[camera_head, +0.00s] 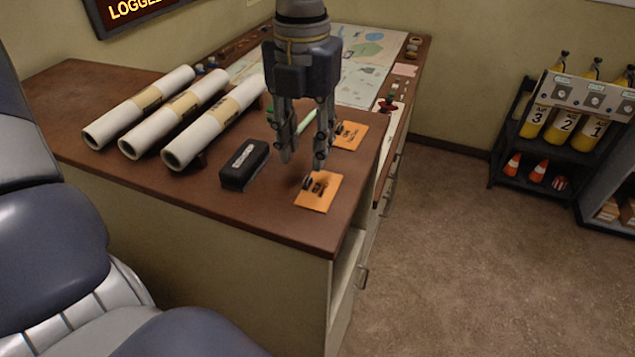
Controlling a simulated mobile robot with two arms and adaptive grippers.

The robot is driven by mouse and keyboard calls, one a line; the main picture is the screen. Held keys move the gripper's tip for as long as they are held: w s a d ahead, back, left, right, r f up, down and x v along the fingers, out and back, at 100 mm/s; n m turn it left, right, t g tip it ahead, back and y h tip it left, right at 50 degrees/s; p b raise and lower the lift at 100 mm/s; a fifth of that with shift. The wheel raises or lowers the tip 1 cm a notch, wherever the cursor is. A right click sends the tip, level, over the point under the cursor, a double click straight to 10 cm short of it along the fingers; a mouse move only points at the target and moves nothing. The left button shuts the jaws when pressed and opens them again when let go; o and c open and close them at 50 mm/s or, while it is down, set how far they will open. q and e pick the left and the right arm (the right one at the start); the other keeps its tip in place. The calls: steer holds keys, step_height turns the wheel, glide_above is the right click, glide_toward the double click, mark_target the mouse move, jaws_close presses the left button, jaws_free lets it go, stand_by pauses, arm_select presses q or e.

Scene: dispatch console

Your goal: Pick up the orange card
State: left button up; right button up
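Two orange cards lie on the brown desk top (225,210). The nearer orange card (322,196) is close to the front right corner, with dark marks on its upper left part. The other orange card (352,136) lies farther back, partly hidden by my gripper. My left gripper (304,163) points down over the desk, fingers apart and empty, just behind the nearer card. Its right fingertip shows right by that card's far edge; I cannot tell its exact height. My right gripper is not in view.
A black box with a label (244,164) sits left of the gripper. Several rolled white charts, such as this one (213,125), lie farther left. A map (368,62) covers the back of the desk. A rack with yellow cylinders (562,125) stands right, across clear floor.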

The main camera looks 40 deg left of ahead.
mark_target(309, 176)
arm_select(q)
steer(key=shift+w+a+f, duration=0.1)
steer(key=shift+a+f, duration=0.05)
steer(key=shift+f, duration=0.25)
steer(key=shift+w+a+f, duration=0.1)
steer(key=shift+a+f, duration=0.1)
steer(key=shift+f, duration=0.1)
steer(key=f+p, duration=0.1)
steer(key=f, duration=0.1)
steer(key=f+p, duration=0.1)
steer(key=f, duration=0.1)
steer(key=shift+w+d+p, duration=0.2)
steer(key=shift+w+p, duration=0.05)
steer(key=shift+p, duration=0.05)
steer(key=shift+f, duration=0.25)
steer(key=shift+w+f, duration=0.1)
steer(key=shift+f, duration=0.05)
steer(key=c, duration=0.8)
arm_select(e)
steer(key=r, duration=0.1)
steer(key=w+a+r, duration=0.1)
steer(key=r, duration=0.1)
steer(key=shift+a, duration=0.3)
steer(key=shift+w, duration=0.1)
